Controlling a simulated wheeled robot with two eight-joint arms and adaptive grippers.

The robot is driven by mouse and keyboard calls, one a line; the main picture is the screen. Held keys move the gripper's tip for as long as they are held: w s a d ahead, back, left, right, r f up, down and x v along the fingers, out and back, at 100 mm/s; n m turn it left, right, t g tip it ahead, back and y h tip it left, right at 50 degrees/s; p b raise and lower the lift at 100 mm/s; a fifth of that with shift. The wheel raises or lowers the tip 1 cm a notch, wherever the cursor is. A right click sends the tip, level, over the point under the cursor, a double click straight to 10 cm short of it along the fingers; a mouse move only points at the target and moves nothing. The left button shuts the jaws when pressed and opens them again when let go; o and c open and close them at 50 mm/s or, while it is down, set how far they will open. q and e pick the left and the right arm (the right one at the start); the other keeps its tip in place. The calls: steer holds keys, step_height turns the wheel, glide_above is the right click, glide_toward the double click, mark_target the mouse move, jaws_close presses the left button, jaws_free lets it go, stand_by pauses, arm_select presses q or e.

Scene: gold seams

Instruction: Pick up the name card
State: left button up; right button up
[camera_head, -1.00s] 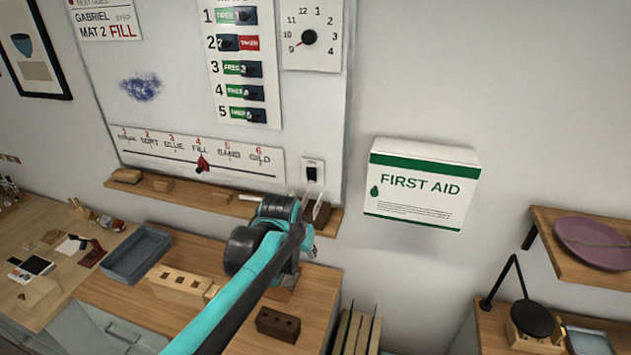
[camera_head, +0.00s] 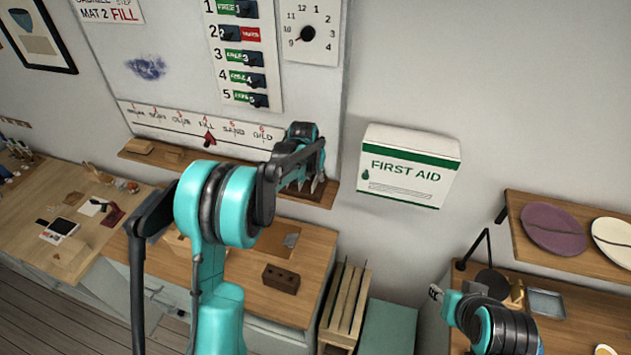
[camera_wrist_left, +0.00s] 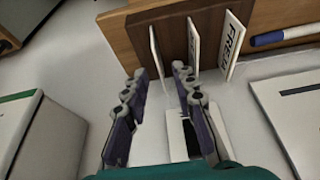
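Several thin white cards stand upright in a dark brown holder (camera_wrist_left: 172,30) on the wooden ledge. In the left wrist view the leftmost card (camera_wrist_left: 156,52) shows edge-on. A middle card (camera_wrist_left: 193,42) stands beside it, and the right one (camera_wrist_left: 230,46) reads "FREE". I cannot tell which is the name card. My left gripper (camera_wrist_left: 161,72) is open, its fingertips just short of the holder with the leftmost card between their lines. In the head view my left gripper (camera_head: 308,182) is at the ledge's right end, partly hiding the holder. My right gripper (camera_head: 437,293) is at lower right, its fingers unclear.
The ledge (camera_head: 185,160) runs under the white board. A first aid box (camera_head: 410,165) hangs to the right of the gripper. A blue marker (camera_wrist_left: 285,36) lies on the ledge beside the cards. A brown block (camera_head: 281,278) sits on the bench below. A plate shelf (camera_head: 525,248) is at right.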

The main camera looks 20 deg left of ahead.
mark_target(316, 183)
arm_select(q)
steer(key=shift+x, duration=1.55)
steer(key=shift+r, duration=0.1)
jaws_close()
